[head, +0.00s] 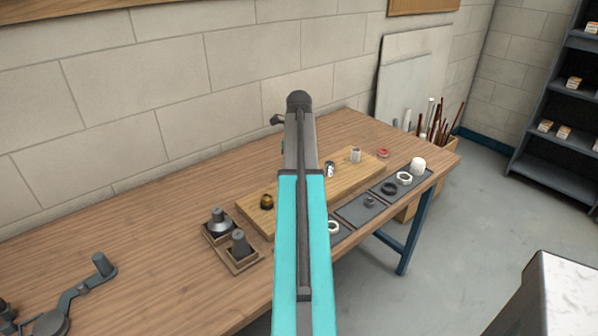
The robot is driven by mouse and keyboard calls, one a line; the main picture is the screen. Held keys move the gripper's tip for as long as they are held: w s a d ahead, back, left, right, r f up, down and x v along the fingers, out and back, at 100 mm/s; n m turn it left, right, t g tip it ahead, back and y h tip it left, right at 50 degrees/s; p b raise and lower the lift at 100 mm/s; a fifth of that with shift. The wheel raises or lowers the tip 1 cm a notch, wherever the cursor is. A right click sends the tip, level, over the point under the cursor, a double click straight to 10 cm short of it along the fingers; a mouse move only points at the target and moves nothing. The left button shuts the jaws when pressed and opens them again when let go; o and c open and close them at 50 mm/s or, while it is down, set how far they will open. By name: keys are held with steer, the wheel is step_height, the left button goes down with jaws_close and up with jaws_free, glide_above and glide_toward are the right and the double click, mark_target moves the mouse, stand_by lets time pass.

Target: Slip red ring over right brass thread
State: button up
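A small red ring (384,152) lies by the far right end of a light wooden board (250,219) on the workbench. A pale grey upright cylinder (356,155) stands on the board just left of the ring, apart from it. A dark and brass-coloured fitting (266,202) stands near the board's left end. A small silver and dark piece (330,169) shows at the right edge of my arm, partly hidden. I cannot tell which of these is the right brass thread. My turquoise and grey arm covers the middle of the board. My gripper cannot be made out.
Dark trays (362,210) along the bench front hold a white ring (404,178), a black ring (389,188) and a white cap (418,165). Two grey fittings (238,245) sit in wooden holders at left. A vise-like tool (75,290) lies far left.

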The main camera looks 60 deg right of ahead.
steer(key=o, duration=1.9)
steer(key=shift+r, duration=0.1)
steer(key=shift+r+p, duration=1.85)
steer(key=shift+r, duration=0.55)
